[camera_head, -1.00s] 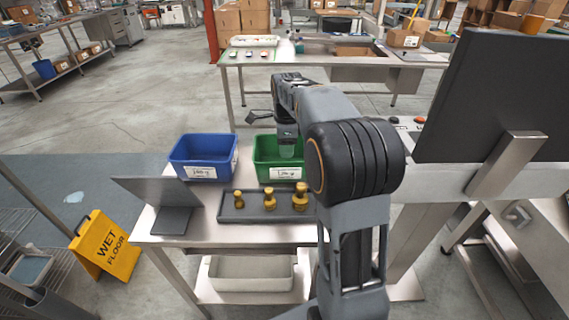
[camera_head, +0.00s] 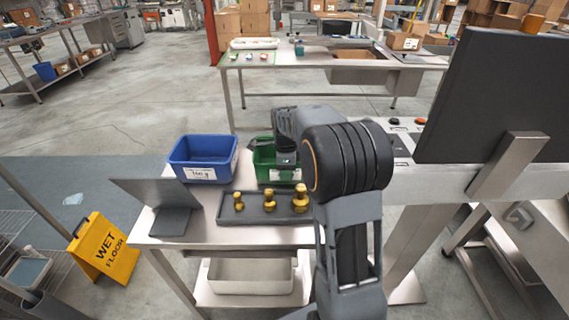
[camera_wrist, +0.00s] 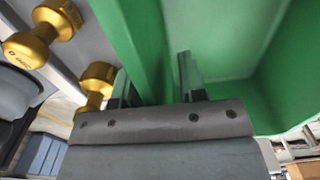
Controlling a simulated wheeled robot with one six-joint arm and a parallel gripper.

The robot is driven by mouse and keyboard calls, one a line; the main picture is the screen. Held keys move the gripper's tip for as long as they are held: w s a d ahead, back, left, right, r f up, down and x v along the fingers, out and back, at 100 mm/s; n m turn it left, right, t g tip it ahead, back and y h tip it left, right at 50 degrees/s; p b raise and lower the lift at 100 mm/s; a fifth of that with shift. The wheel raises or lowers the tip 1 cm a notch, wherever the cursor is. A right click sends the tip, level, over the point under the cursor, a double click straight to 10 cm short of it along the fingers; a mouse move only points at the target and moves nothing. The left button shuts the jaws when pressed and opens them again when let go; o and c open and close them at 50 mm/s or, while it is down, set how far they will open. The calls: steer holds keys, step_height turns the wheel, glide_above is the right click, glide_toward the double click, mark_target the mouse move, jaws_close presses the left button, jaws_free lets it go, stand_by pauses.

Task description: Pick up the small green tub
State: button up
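The small green tub (camera_head: 264,168) stands on the near steel bench, right of the blue tub, with a white label on its front. My arm covers its right and back parts in the head view. In the wrist view its green wall (camera_wrist: 140,35) runs up between my two fingers, with the tub's inside to the right. My gripper (camera_wrist: 155,80) is open, with one finger on each side of this wall. I see gaps beside the wall, but contact at the fingertips is unclear.
A blue tub (camera_head: 203,172) stands close on the left. A dark tray (camera_head: 252,214) with brass weights (camera_head: 269,201) lies just in front. A grey angled plate (camera_head: 172,222) is at the bench's left, and a large dark screen (camera_head: 490,95) rises at right.

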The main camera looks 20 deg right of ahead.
steer(key=shift+c, duration=0.5)
jaws_close()
